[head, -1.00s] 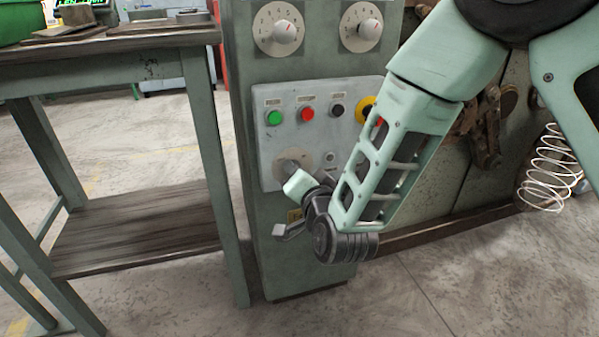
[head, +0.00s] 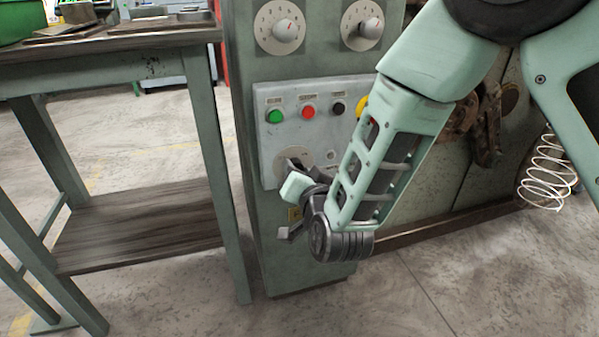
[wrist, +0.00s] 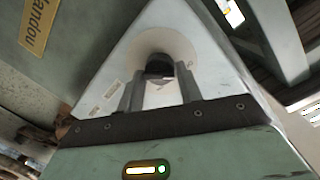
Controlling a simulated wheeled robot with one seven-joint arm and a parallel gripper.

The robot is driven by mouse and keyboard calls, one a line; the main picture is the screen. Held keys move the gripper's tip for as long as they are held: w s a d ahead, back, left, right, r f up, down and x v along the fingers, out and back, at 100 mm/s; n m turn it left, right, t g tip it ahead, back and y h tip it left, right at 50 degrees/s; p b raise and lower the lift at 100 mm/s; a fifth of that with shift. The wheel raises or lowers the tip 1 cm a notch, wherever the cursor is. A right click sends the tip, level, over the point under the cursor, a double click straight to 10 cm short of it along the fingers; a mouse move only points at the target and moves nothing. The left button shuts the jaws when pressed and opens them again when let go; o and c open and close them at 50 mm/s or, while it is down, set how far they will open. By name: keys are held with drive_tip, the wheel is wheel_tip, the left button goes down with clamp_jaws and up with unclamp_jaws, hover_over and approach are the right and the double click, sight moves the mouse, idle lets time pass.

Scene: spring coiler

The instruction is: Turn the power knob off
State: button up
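The power knob (wrist: 158,66) is dark and sits on a pale round dial plate (wrist: 181,48) in the wrist view. My gripper (wrist: 160,74) faces the panel, with one finger on each side of the knob. The fingers stand apart, and I cannot tell whether either touches the knob. In the head view my gripper (head: 298,167) is at the lower left of the grey control panel (head: 268,140), in front of the dial plate. There the knob is mostly hidden by my gripper, and its pointing direction is not clear.
Above are a green button (head: 275,116), a red button (head: 309,112) and a black button (head: 338,108). A yellow-ringed button (head: 361,105) is partly behind my arm. Two large dials (head: 287,30) sit higher. A table (head: 120,40) stands left; a wire spring (head: 548,172) hangs right.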

drive_tip(key=o, duration=0.3)
drive_tip(key=shift+p+v, duration=5.6)
drive_tip(key=shift+v, duration=3.15)
drive_tip(key=shift+w+a, duration=0.1)
